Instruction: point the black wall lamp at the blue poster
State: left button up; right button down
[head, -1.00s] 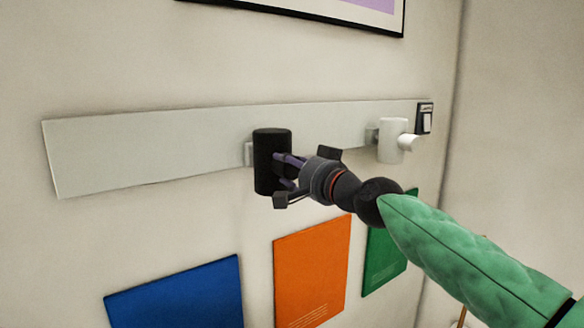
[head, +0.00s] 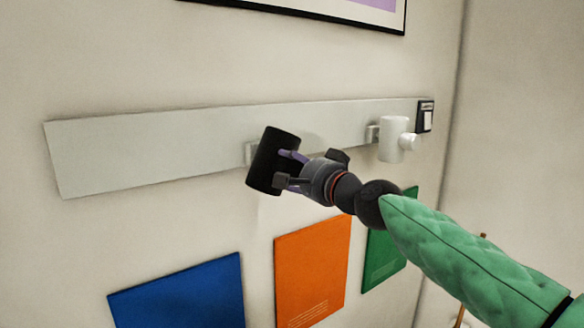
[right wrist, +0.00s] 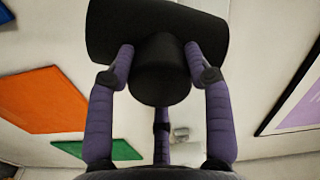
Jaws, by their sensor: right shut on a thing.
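The black wall lamp (head: 268,155) is mounted on the pale wall rail and is tilted, its lower end toward the lower left. My right gripper (head: 286,168) is shut on the lamp's round knob, which faces out from the wall. In the right wrist view the fingers (right wrist: 158,62) hold either side of the black knob (right wrist: 160,84), with the lamp body (right wrist: 150,28) behind it. The blue poster (head: 185,293) hangs below the rail, to the lower left of the lamp. My left gripper is not in view.
An orange poster (head: 312,268) hangs below the lamp, and a green poster (head: 388,258) is partly behind my right arm. A white lamp (head: 393,138) and a switch (head: 426,116) are at the right of the rail (head: 140,148). A framed picture (head: 330,12) hangs above.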

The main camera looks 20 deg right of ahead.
jog(key=shift+d+r, duration=0.15)
jog(key=shift+r, duration=0.1)
jog(key=c, duration=0.5)
grip_release()
jog(key=shift+c, duration=0.2)
jog(key=shift+o, duration=0.3)
jog(key=shift+f, duration=0.15)
jog(key=shift+s, duration=0.1)
jog(key=shift+s, duration=0.2)
jog(key=v, duration=1.1)
jog(key=shift+s+d, duration=0.15)
jog(key=shift+s, duration=0.05)
